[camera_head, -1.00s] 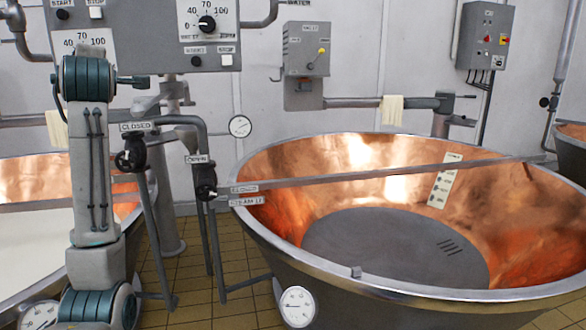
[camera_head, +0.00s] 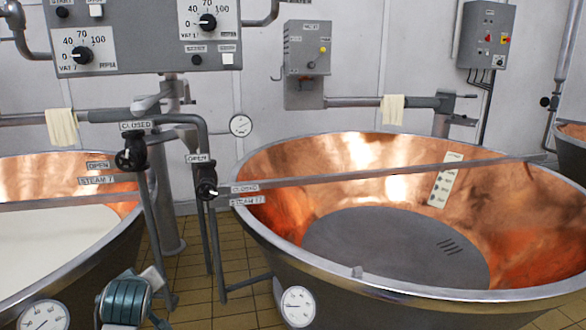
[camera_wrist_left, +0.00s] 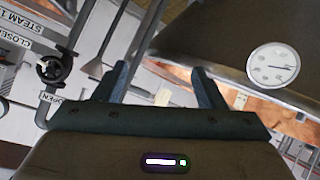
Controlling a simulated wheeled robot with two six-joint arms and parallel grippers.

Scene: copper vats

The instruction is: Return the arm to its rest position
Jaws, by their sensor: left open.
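My left arm is folded low, and only one of its teal joints shows at the bottom left of the head view. My left gripper (camera_wrist_left: 165,88) shows in the left wrist view, its two fingers apart with nothing between them. Beyond the fingers, that view shows the floor and pipes, with a dark vat (camera_wrist_left: 240,40) and its dial at the upper right. The left gripper does not show in the head view. My right gripper is in neither view.
A copper vat (camera_head: 400,292) with a bar across it stands at right, empty-looking. Another vat (camera_head: 70,262) holding white liquid stands at left. Steam valves (camera_head: 131,158) (camera_head: 205,188) stand between them on pipes. A control panel (camera_head: 150,60) hangs above. Tiled floor (camera_head: 235,245) shows between the vats.

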